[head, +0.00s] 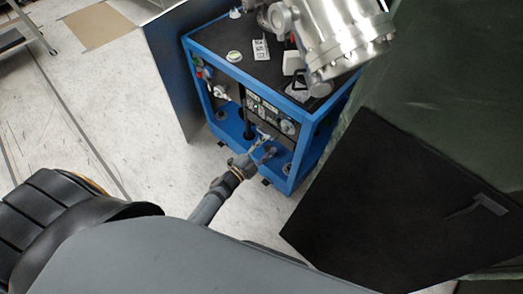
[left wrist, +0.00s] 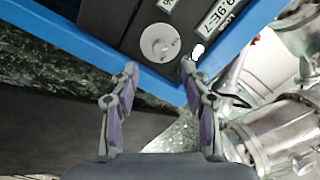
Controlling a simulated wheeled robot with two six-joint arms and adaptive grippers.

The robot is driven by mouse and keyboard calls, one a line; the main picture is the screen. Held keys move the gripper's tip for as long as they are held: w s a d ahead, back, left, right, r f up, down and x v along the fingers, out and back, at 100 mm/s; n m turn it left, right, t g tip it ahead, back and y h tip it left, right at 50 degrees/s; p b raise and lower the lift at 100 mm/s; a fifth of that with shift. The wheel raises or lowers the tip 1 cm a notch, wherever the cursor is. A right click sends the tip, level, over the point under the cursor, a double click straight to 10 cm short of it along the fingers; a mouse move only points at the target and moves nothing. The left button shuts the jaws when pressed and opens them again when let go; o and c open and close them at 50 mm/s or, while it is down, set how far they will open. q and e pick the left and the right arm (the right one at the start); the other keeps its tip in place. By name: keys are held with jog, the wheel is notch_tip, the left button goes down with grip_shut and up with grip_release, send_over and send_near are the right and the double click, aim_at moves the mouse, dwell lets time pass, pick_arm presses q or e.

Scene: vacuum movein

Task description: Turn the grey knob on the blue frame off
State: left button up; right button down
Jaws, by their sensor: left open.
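The blue frame (head: 205,55) is a cart with a black top and a dark front panel. The round grey knob (head: 287,127) sits on that panel at its right end. In the left wrist view the knob (left wrist: 160,42) is a pale disc beside a printed label, near the blue frame bar (left wrist: 110,55). My left gripper (head: 266,143) is open in front of the panel, just below and left of the knob. In the left wrist view its fingers (left wrist: 160,70) are apart, with the knob beyond the gap between their tips. Nothing is between them. My right gripper is not in view.
A large metal vessel (head: 335,30) stands over the cart's right side. A dark panel (head: 400,200) fills the right. A grey board (head: 170,60) stands left of the cart.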

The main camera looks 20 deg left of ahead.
pick_arm(q)
jog(key=shift+v, duration=1.85)
jog(key=s+a+f+n+g+y+p, duration=0.3)
jog(key=s+a+f+n, duration=0.15)
jog(key=f, duration=0.35)
jog(key=s+a+f+n+g+y+p, duration=0.3)
jog(key=s+f+n, duration=0.15)
jog(key=f, duration=0.25)
jog(key=s+a+f+n+g+p, duration=0.1)
jog(key=s+f+n+g, duration=0.1)
jog(key=s, duration=0.7)
jog(key=s+a+f+n+g+y+p, duration=0.1)
jog(key=s+f+g, duration=0.3)
jog(key=s, duration=0.5)
jog(key=s+a+f+n+g+p, duration=0.1)
jog(key=s+a+f+n+g, duration=0.1)
jog(key=s+f, duration=0.3)
jog(key=s+n+g, duration=0.1)
jog(key=s, duration=0.3)
jog(key=shift+y+p, duration=0.3)
jog(key=shift+p, duration=0.05)
